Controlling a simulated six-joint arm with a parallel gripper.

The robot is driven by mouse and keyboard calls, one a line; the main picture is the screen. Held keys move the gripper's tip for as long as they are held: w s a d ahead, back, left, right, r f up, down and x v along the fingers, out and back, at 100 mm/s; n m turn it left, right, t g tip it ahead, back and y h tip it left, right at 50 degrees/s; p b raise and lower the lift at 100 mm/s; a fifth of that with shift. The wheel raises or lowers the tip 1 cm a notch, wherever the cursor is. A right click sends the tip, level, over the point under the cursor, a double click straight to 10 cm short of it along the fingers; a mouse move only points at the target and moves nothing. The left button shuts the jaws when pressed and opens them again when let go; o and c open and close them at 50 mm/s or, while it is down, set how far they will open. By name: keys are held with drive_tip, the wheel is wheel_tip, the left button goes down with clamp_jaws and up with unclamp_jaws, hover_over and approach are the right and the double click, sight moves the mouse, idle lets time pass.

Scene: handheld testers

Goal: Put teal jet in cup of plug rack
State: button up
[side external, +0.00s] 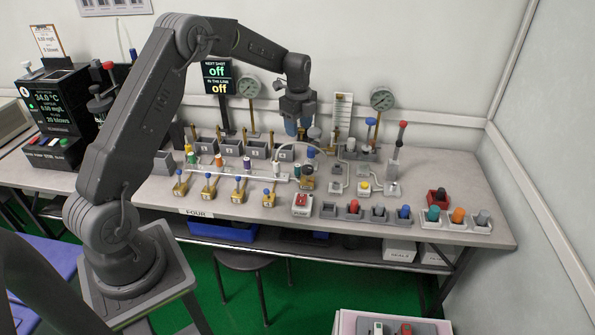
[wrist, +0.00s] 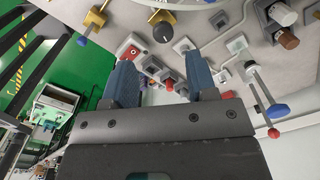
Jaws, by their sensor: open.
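A teal piece (side external: 433,213), likely the teal jet, stands in the left place of a pale rack (side external: 456,227) at the right front of the bench. An orange piece and a grey piece stand beside it. To its left is a grey rack of cups (side external: 328,210) holding a red piece and a blue piece; I cannot tell which rack is the plug rack. My gripper (side external: 297,128) is open and empty above the back middle of the bench, well away from the teal piece. Its blue fingers show apart in the wrist view (wrist: 160,65). I cannot make out the teal piece there.
A red piece in a dark holder (side external: 437,197) stands behind the pale rack. A red-button box (side external: 302,204) is left of the cups. Gauges (side external: 382,100), tall rods and several brass valves (side external: 238,191) crowd the middle and back. The bench's right end is clear.

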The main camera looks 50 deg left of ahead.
hover_over(297, 165)
drive_tip(key=shift+m, duration=0.3)
wheel_tip(297, 165, down, 9)
drive_tip(key=shift+d+f, duration=0.1)
drive_tip(key=shift+f, duration=3.25)
clamp_jaws()
drive_tip(key=shift+r, duration=0.1)
